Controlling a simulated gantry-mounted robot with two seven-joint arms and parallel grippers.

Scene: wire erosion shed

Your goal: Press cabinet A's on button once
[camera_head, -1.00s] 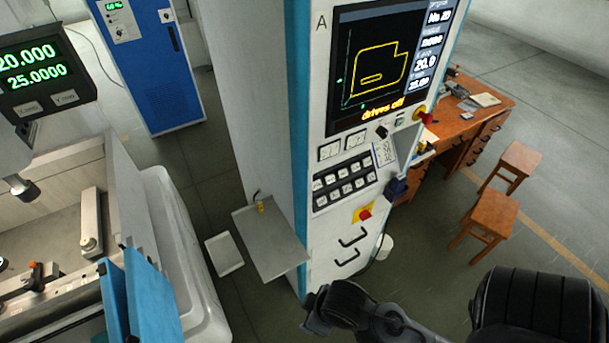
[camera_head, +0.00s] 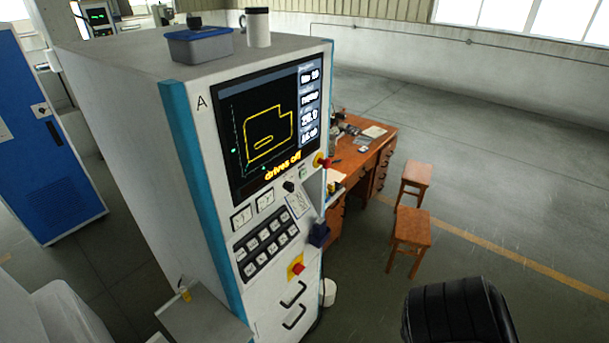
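Cabinet A (camera_head: 130,140) is a tall white and blue cabinet with the letter A at the top left of its front. Its screen (camera_head: 265,130) shows a yellow outline and the words "drives off". Below the screen are a black knob (camera_head: 288,186) and a small green control (camera_head: 303,172); I cannot read their labels. A keypad of pale keys (camera_head: 266,246) sits lower, above a red button (camera_head: 298,268) on a yellow plate. A red mushroom knob (camera_head: 322,161) projects at the right edge. Neither gripper is in view.
A blue-lidded box (camera_head: 200,46) and a pale mug (camera_head: 258,27) stand on the cabinet. A grey shelf (camera_head: 205,322) juts from its side. A wooden desk (camera_head: 370,150) and two stools (camera_head: 410,228) stand behind right. A black padded shape (camera_head: 455,312) is at the bottom right.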

